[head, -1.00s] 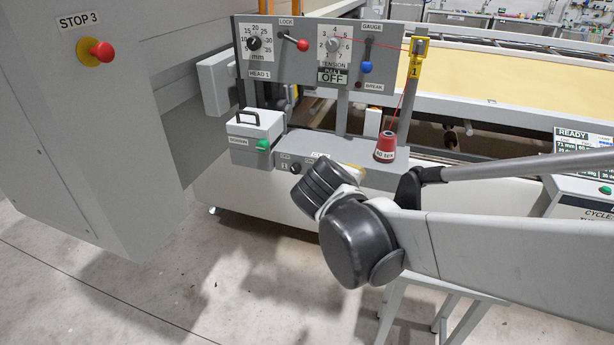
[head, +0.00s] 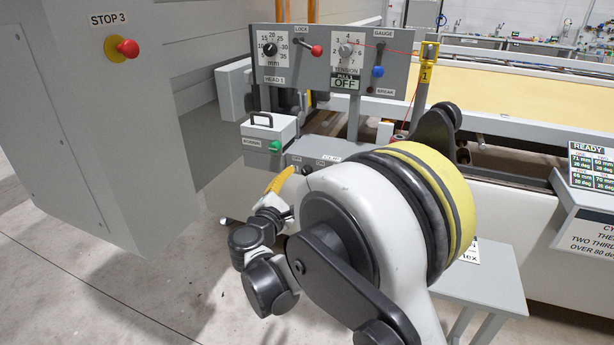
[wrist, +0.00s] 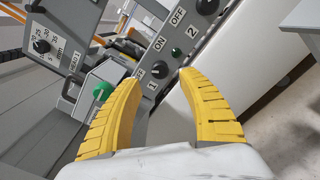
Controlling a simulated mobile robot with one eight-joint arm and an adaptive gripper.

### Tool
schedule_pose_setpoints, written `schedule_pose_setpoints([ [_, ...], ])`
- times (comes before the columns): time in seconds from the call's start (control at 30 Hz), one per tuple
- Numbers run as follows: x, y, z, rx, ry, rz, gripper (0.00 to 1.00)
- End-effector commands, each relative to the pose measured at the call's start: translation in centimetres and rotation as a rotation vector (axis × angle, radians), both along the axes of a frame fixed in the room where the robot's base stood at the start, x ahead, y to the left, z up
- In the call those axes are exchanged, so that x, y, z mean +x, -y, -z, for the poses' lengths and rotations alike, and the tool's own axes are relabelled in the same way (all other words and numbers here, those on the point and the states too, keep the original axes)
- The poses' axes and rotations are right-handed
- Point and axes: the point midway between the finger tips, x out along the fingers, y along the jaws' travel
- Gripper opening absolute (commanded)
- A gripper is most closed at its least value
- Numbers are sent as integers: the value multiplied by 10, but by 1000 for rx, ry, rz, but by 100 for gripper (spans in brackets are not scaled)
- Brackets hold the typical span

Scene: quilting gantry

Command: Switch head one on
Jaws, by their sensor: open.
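The rotary switch (wrist: 160,70) marked 1 is a black knob on the grey switch panel (head: 345,152), with OFF and ON labels close by. In the wrist view it lies between and just beyond the tips of my gripper (wrist: 158,78). The yellow fingers are spread apart with nothing held. I cannot tell for sure which label the knob points to. In the head view my gripper (head: 281,180) is at the panel's front left, partly behind my arm, which also hides much of the panel.
A second knob (wrist: 207,6), for number 2, sits farther along the panel. A grey box with a green button (head: 275,145) stands close left. Above is the HEAD 1 panel (head: 300,75) with dials and levers. A red stop button (head: 127,48) is far left.

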Motion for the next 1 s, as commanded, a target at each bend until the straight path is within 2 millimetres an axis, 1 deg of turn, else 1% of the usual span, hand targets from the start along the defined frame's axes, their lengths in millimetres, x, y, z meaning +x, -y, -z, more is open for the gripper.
schedule_pose_setpoints([
  [0.03,10,5,3,0,0,3,48],
  [0.1,23,9,3,1,0,3,48],
  [0.2,37,14,3,1,0,2,48],
  [0.3,47,18,2,1,0,1,48],
  [0.43,53,20,1,2,-1,0,48],
  [0.67,54,20,0,2,-1,0,48],
  [0.7,54,20,0,2,-1,0,43],
  [0.77,54,20,0,2,-1,0,25],
  [0.8,54,20,0,2,-1,0,13],
  [0.83,54,20,0,2,-1,0,4],
  [0.87,54,20,0,2,-1,0,0],
  [1.0,54,20,0,3,0,0,0],
])
